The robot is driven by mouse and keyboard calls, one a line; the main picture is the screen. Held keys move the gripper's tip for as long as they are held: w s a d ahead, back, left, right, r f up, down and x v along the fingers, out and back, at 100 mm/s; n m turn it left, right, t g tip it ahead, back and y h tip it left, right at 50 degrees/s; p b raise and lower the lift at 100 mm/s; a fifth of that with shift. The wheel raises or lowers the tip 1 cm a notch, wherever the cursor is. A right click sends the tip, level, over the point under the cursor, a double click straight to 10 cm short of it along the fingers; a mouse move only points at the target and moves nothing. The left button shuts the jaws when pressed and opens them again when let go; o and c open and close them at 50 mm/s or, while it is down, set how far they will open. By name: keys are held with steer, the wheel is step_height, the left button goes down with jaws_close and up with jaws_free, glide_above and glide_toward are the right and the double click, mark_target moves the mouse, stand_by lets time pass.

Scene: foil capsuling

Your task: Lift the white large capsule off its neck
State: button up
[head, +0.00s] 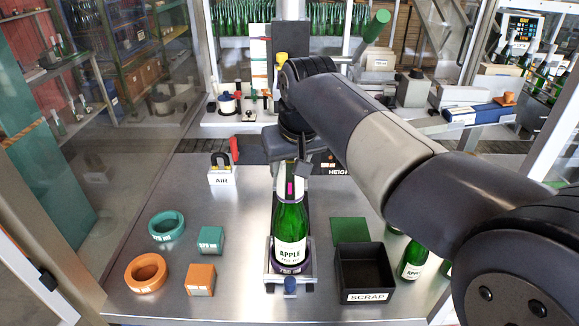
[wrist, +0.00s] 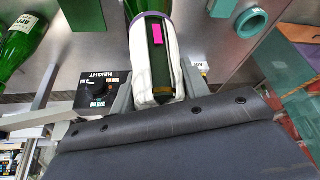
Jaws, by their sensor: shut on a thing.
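A green bottle (head: 290,222) with a white APPLE label stands upright in a holder near the front middle of the bench. A white capsule (head: 282,188) with a pink mark sits over the top of its neck. In the wrist view the white capsule (wrist: 143,62) shows large, with a dark strip, the pink mark and a purplish rim towards the bottle. My gripper (head: 291,172) is above the bottle, its jaws shut on the capsule from both sides. The top of the neck is hidden inside the capsule, so I cannot tell how far it covers it.
A black SCRAP bin (head: 364,270) stands right of the bottle, with a green pad (head: 349,230) behind it. Teal (head: 167,226) and orange (head: 146,273) rings and small blocks lie left. An AIR box (head: 222,177) stands back left. Another green bottle (head: 412,262) is at right.

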step_height(320, 180, up, 14)
steer(key=shift+b, duration=0.45)
stand_by(1.0)
